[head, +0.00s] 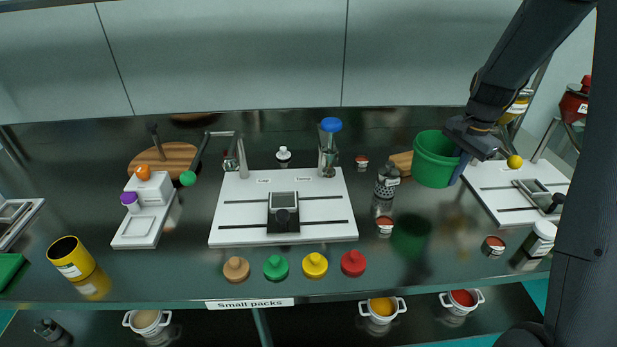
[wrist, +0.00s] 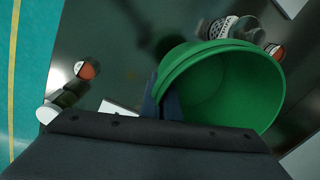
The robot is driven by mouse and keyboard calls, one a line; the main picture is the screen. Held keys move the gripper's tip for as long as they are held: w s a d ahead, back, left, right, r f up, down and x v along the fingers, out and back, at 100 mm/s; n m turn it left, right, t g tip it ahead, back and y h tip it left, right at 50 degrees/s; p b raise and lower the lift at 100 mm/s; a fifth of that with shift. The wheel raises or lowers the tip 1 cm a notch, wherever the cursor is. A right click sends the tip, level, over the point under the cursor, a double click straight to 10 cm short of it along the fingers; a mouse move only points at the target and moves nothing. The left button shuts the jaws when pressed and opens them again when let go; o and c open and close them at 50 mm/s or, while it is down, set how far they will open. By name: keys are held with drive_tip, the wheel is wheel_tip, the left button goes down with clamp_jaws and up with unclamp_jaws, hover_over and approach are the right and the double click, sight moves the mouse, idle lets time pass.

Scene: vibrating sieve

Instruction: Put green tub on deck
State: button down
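The green tub (head: 434,165) is upright and empty as far as I see, held above the dark counter, right of the middle white deck (head: 232,222). My gripper (head: 459,166) is at the tub's right side, with its fingers pinching the wall. In the wrist view the open tub (wrist: 225,85) fills the right, and the fingers (wrist: 163,92) meet its left wall; the far finger is mostly hidden. The middle deck carries a small dark device (head: 284,212) and two posts. Another white deck (head: 490,190) lies at the right. I cannot tell which deck is meant.
A grey-capped shaker (head: 386,188) and small red-lidded jars (head: 493,246) stand near the tub. A yellow tub (head: 71,258) and white scale (head: 140,225) stand left.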

drive_tip(key=shift+f+p, duration=1.2)
drive_tip(key=shift+f, duration=3.8)
drive_tip(key=shift+f, duration=0.2)
drive_tip(key=c, duration=2)
unclamp_jaws()
drive_tip(key=shift+r, duration=0.1)
